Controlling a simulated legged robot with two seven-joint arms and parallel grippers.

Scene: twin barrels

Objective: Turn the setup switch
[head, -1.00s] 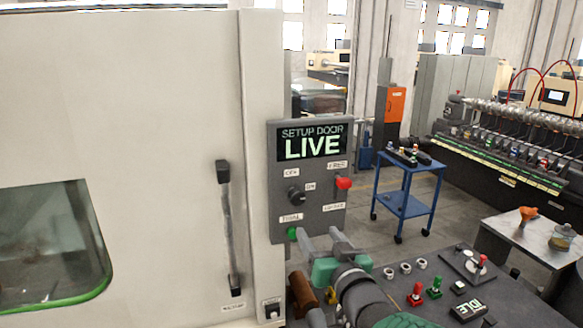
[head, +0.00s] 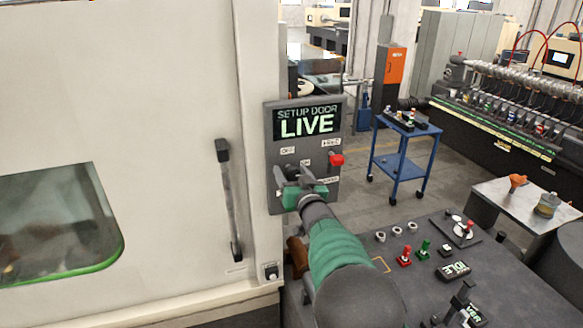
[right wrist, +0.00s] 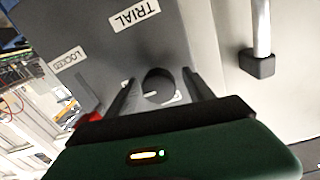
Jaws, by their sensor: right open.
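The grey control panel (head: 328,125) has a display (head: 308,123) reading "SETUP DOOR LIVE". Its dark round switch knob (right wrist: 158,85) lies between the two fingers of my right gripper (right wrist: 158,76) in the right wrist view, with a gap at each side. In the head view my right gripper (head: 291,174) is open in front of the panel's lower left and covers most of the knob. Whether the fingers reach past the knob's face is hard to tell. My left gripper is not in view.
A red button (head: 336,160) sticks out at the knob's right. The white machine door with its dark handle (head: 229,200) stands at the left. A dark console (head: 400,280) with small levers lies at lower right. A blue cart (head: 403,160) stands behind.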

